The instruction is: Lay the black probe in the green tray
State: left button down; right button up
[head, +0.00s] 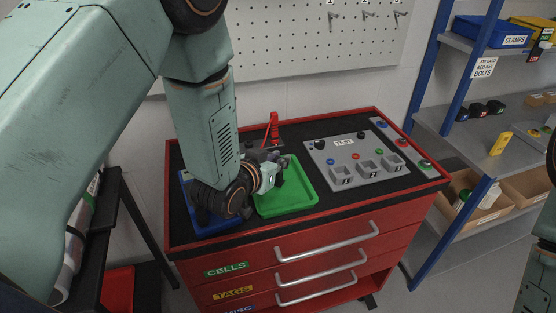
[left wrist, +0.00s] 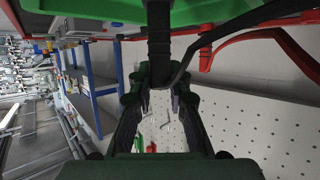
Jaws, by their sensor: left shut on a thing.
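The green tray (head: 300,188) lies on the black top of the red cabinet, and its green underside or edge also fills the top of the left wrist view (left wrist: 200,12). My left gripper (head: 274,172) is over the left part of the tray, partly hidden by its own arm. In the left wrist view its fingers are closed around the black probe (left wrist: 160,42), from which a black cable curves to the right. In the head view the probe is mostly hidden by the gripper. My right gripper does not show.
A red probe (head: 273,127) stands behind the tray. A blue tray (head: 187,177) is partly hidden to the left. A grey test panel (head: 355,160) sits right of the green tray. A pegboard wall is behind, and shelves with bins stand at the right.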

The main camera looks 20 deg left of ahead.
pick_arm(q)
jog(key=shift+w, duration=0.1)
jog(key=shift+d+f, duration=0.1)
jog(key=c, duration=1.3)
grip_release()
jog(key=shift+r, duration=0.25)
jog(key=v, duration=1.2)
